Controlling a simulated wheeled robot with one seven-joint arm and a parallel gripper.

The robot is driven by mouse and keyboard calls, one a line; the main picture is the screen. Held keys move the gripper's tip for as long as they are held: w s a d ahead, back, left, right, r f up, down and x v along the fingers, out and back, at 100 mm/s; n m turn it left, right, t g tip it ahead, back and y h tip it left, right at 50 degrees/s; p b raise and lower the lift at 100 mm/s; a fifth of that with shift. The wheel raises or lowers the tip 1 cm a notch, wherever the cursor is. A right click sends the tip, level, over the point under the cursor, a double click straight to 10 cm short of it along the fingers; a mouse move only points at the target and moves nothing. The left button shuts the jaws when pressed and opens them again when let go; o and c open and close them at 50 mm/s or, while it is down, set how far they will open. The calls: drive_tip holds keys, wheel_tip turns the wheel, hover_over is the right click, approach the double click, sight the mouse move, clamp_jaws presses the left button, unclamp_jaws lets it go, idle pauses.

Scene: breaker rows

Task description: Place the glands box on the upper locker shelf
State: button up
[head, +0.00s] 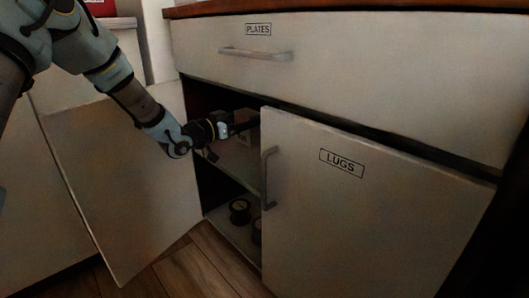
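My gripper (243,127) reaches from the upper left into the opening of a locker, just above an inner shelf (236,160). Its fingertips are dark against the dim interior, and I cannot tell whether they are open or shut. A small dim shape shows on the upper shelf near the fingers, too dark to identify. No box with a readable glands label shows. The right part of the interior is hidden behind the door marked LUGS (370,200).
A pale door (125,190) stands swung open at the left. A drawer marked PLATES (330,75) is shut above the opening. Dark round items (240,211) stand on the lower level. The LUGS door's handle (268,178) stands beside the opening. Wood floor (200,272) lies below.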

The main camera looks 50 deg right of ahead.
sight(242, 142)
wheel_tip(242, 142, down, 7)
drive_tip(key=shift+f+b, duration=0.1)
drive_tip(key=shift+b, duration=1.1)
drive_tip(key=shift+f, duration=0.1)
drive_tip(key=o, duration=1.2)
drive_tip(key=shift+o, duration=0.2)
drive_tip(key=shift+a, duration=0.35)
drive_tip(key=a+p, duration=0.4)
drive_tip(key=a, duration=0.7)
drive_tip(key=shift+w+a, duration=0.15)
drive_tip(key=shift+w, duration=0.2)
